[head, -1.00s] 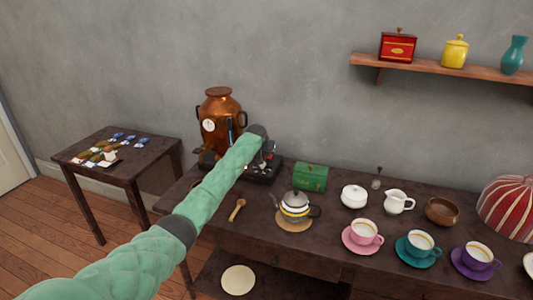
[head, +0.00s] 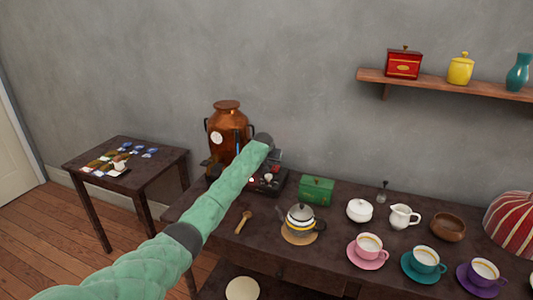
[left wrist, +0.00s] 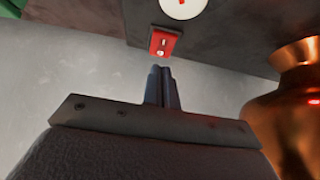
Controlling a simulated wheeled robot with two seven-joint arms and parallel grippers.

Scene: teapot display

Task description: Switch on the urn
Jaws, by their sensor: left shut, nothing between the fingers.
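The copper urn (head: 226,130) stands at the left end of the long dark table, with a white dial on its front. A black unit (head: 268,179) with small controls sits to its right, partly hidden by my left arm. My left gripper (head: 264,141) is beside the urn's right side in the head view. In the left wrist view its fingers (left wrist: 160,72) are shut and empty, pointing at a small red switch plate (left wrist: 164,42) with a small gap showing. A white disc (left wrist: 183,6) is just beyond the plate. The urn (left wrist: 292,110) is at the right edge there. My right gripper is out of view.
A green box (head: 317,190), a teapot (head: 299,219), a wooden spoon (head: 243,222) and several cups stand to the right. A side table (head: 135,178) with small items is at the left. A shelf (head: 450,85) hangs on the wall.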

